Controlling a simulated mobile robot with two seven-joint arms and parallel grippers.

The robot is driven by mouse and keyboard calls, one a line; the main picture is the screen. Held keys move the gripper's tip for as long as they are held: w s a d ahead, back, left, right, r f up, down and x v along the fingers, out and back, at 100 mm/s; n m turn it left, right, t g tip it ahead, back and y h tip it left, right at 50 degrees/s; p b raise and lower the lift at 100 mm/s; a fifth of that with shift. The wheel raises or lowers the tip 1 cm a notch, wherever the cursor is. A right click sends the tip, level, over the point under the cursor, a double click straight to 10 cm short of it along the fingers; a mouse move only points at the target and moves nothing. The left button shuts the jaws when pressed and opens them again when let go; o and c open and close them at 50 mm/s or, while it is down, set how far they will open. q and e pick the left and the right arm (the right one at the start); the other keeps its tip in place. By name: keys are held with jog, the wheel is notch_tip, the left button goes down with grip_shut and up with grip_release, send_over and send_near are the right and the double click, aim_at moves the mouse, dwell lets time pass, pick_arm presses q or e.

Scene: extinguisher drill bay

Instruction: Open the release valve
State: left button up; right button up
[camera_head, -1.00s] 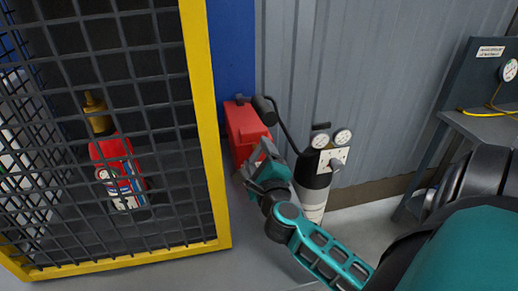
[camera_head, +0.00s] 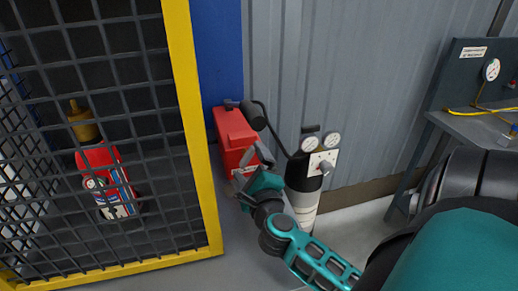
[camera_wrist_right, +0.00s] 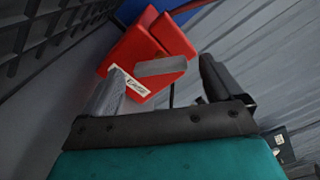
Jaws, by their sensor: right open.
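A black and white cylinder (camera_head: 304,190) stands against the grey wall. At its top are two round gauges and a white plate (camera_head: 314,161) with a small grey knob (camera_head: 326,168), which may be the release valve. My right gripper (camera_head: 252,166) is open and empty, left of the cylinder and in front of a red extinguisher-like body (camera_head: 233,128). In the right wrist view the open fingers (camera_wrist_right: 162,88) point at the red body (camera_wrist_right: 145,45), which carries a white label. I cannot tell whether they touch it. The valve plate is not clear there. My left gripper is not seen.
A yellow-framed mesh cage (camera_head: 190,130) stands close on the left, with a red extinguisher (camera_head: 107,180) behind the mesh. A black hose (camera_head: 272,128) runs from the red body toward the cylinder. A bench (camera_head: 475,125) with a gauge is at the right.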

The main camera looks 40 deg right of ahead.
jog(key=b+v, duration=0.1)
jog(key=v, duration=0.8)
jog(key=shift+s+a+b, duration=0.15)
jog(key=shift+s+b, duration=0.15)
jog(key=shift+s, duration=0.05)
jog(key=shift+v, duration=0.75)
jog(key=shift+r, duration=0.1)
